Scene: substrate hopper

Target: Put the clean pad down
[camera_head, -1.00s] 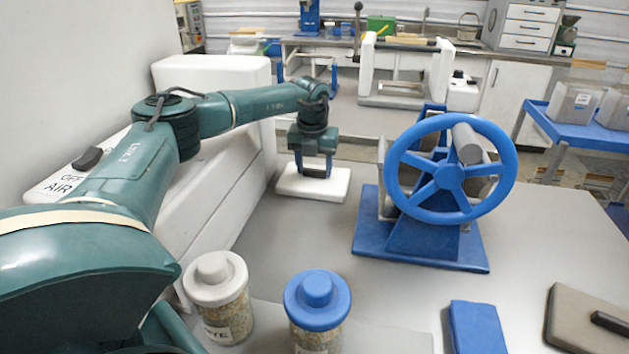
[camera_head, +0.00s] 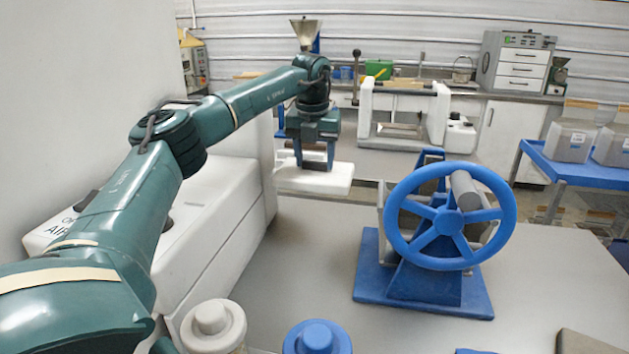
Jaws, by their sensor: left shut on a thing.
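The white clean pad (camera_head: 340,178) is a flat slab with a dark handle block on top. My left gripper (camera_head: 316,165) is above it, pointing down, with its fingers closed on the pad's handle. The pad is level and appears raised clear of the grey table (camera_head: 310,250), near its far left edge and beside the white housing. The gripper hides part of the handle. My right gripper is not in view.
A blue hand wheel (camera_head: 443,215) on a blue base stands right of centre. A white-lidded jar (camera_head: 213,322) and a blue-lidded jar (camera_head: 317,338) stand at the front. The table between the housing and the wheel base is clear.

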